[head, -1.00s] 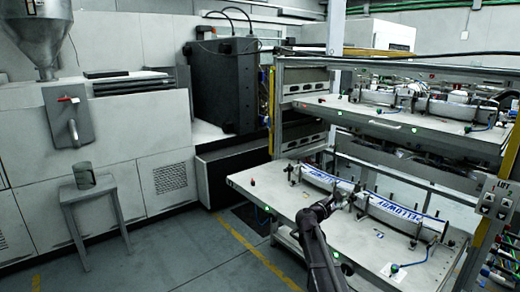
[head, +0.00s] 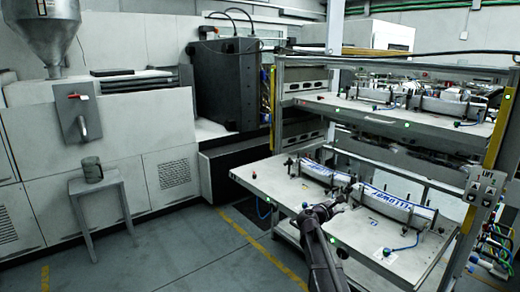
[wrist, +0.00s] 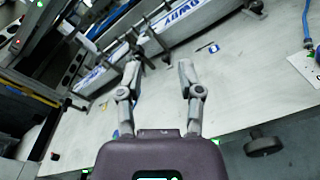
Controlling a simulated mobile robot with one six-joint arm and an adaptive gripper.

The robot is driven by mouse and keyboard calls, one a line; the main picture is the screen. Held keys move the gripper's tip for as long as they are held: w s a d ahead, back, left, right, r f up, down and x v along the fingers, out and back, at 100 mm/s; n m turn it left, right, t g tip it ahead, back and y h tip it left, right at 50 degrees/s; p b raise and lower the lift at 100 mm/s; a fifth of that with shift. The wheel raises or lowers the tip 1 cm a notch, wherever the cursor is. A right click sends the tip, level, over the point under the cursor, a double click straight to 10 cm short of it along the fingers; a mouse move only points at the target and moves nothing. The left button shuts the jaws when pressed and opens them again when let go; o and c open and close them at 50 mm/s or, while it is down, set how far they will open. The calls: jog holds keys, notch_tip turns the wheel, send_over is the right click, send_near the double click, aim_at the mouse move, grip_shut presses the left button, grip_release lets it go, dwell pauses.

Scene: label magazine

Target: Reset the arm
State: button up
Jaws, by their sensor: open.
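My gripper (wrist: 160,80) is open and empty in the wrist view, its two fingers spread above the lower shelf (wrist: 225,75). In the head view my gripper (head: 345,197) is over the lower shelf (head: 268,180) of the label magazine, near the gap between two label holders. The left holder (head: 318,172) and the right holder (head: 398,207) carry white labels with blue lettering. In the wrist view, a label holder (wrist: 175,22) lies beyond the fingertips. I cannot tell exactly how far my fingertips are from the holders.
The upper shelf (head: 400,117) with more holders is above the lower one. A yellow-edged post with a lift control box (head: 484,187) stands at the right. A small stool (head: 97,186) with a container (head: 91,169) stands at the left. The floor (head: 190,255) in front is clear.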

jog(key=s+a+f+m+g+y+b, duration=0.2)
jog(key=s+f+m+g+y+b, duration=0.4)
jog(key=s+f+m, duration=0.85)
jog(key=s+a+f+m+g+y+b, duration=0.2)
jog(key=s+a+f+y, duration=0.2)
jog(key=s+a+f, duration=0.4)
jog(key=s+a+f+m+g+y+b, duration=0.25)
jog(key=s+a+f+y, duration=0.2)
jog(key=s, duration=0.55)
notch_tip(320, 180, up, 24)
jog(key=p, duration=2.5)
jog(key=shift+s+d+f, duration=0.15)
jog(key=shift+d, duration=0.2)
jog(key=shift+h, duration=0.25)
